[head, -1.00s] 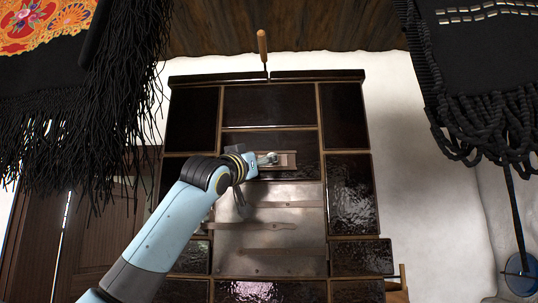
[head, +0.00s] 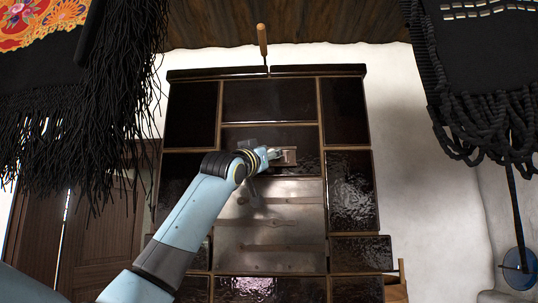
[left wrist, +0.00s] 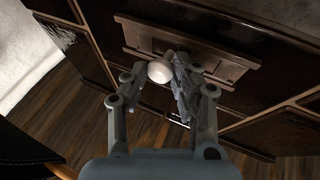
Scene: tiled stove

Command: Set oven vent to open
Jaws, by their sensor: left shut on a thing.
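The oven vent (head: 290,157) is a brownish metal plate on the dark tiled stove, largely covered by my left gripper in the head view. In the left wrist view the vent plate (left wrist: 225,68) lies slanted, with a raised strip along it. A round white knob (left wrist: 159,71) stands out from it. My left gripper (head: 274,153) is at the vent; its fingers (left wrist: 160,76) are shut on the knob, one on each side. The slider's exact position is hidden behind the fingers. My right gripper is not in view.
Below the vent is a metal stove door (head: 270,222) with horizontal straps. Fringed dark cloths hang at left (head: 115,100) and right (head: 470,80). A brown door (head: 105,240) is at left.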

